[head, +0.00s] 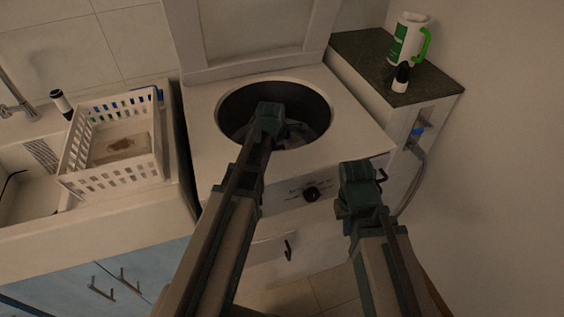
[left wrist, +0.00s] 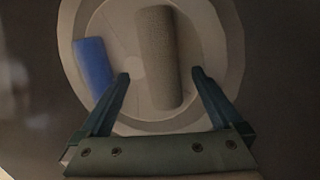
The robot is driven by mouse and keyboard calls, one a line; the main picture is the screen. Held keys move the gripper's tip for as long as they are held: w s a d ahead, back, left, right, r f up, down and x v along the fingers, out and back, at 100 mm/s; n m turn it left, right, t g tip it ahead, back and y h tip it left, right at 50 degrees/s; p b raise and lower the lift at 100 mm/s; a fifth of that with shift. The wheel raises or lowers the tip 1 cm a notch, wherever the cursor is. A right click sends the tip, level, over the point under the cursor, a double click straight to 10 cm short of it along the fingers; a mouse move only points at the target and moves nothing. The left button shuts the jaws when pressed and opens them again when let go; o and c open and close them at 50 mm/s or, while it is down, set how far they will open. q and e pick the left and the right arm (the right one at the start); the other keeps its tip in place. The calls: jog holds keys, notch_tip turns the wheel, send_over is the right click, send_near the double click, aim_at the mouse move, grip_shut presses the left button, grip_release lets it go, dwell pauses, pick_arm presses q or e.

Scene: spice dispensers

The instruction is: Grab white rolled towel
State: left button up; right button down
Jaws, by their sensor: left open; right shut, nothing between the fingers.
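A rolled towel (left wrist: 157,50), greyish white in the dim light, lies on the pale round bottom of the tub in the left wrist view. My left gripper (left wrist: 161,76) is open, with one finger on each side of the towel's lower half in the picture; I cannot tell whether they touch it. In the head view my left gripper (head: 282,128) reaches down into the opening of the white top-loading washer (head: 222,160) and hides most of what lies inside. My right gripper (head: 362,176) is shut and empty in front of the washer's right front edge.
A blue item (left wrist: 93,64) lies left of the towel in the tub. The tub's dark rim (head: 234,108) surrounds my left gripper. A white basket (head: 115,150) stands left, by the sink.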

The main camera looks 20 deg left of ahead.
pick_arm(q)
jog(key=b+x, duration=0.4)
jog(key=x, duration=0.1)
jog(key=shift+f, duration=0.15)
jog(key=c, duration=1.5)
jog(key=shift+r, duration=0.2)
notch_tip(320, 180, up, 10)
jog(key=p, duration=1)
jog(key=shift+r, duration=0.1)
